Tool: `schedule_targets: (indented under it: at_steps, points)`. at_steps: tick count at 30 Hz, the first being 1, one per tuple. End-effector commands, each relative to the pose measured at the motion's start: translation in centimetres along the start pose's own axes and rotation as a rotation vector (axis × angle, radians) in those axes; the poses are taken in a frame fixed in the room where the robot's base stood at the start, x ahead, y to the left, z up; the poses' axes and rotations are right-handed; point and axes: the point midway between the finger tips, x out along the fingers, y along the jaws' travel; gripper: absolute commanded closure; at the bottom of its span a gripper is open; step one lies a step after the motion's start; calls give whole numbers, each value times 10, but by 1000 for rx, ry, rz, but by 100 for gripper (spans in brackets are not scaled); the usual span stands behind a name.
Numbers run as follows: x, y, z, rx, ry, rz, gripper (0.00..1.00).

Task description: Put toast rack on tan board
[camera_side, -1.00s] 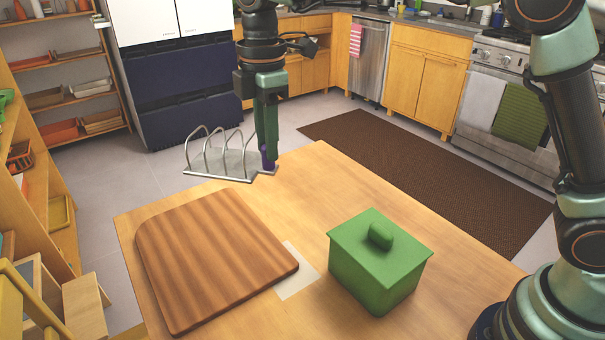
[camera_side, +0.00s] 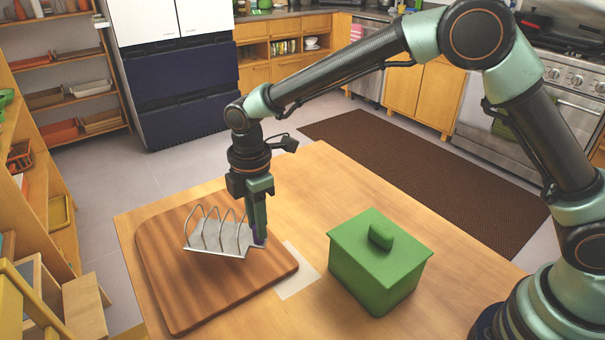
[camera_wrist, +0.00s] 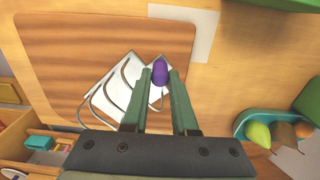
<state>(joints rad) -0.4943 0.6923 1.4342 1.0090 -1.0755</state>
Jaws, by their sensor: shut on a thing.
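The toast rack (camera_side: 215,236) is a silver metal plate with several wire hoops and a purple grip at its right end. My gripper (camera_side: 259,238) points down and is shut on the purple grip, which shows between the fingers in the wrist view (camera_wrist: 160,75). The tan board (camera_side: 185,300) is a striped wooden board on the table. The rack is over the far right part of the board; I cannot tell whether it touches the surface. In the wrist view the rack (camera_wrist: 120,85) overlaps the lower right of the board (camera_wrist: 60,50).
A green lidded box (camera_side: 378,265) stands right of the board. A pale paper square (camera_side: 298,272) lies between them, partly by the board's edge. The table's front right is clear. In the wrist view, a teal tray (camera_wrist: 246,122) with fruit shows at the lower right.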

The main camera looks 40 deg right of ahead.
Motion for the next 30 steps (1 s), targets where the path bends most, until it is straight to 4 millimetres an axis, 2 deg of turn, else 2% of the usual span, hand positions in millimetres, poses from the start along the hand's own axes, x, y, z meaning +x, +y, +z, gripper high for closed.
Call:
schedule_targets:
  at_steps: [12, 24, 25, 27, 30]
  points:
    - [44, 0, 0, 0, 1, 2, 100]
    - [48, 0, 0, 0, 1, 2, 100]
    - [49, 0, 0, 0, 0, 1, 70]
    - [48, 0, 0, 0, 1, 1, 44]
    - [48, 0, 0, 0, 1, 1, 44]
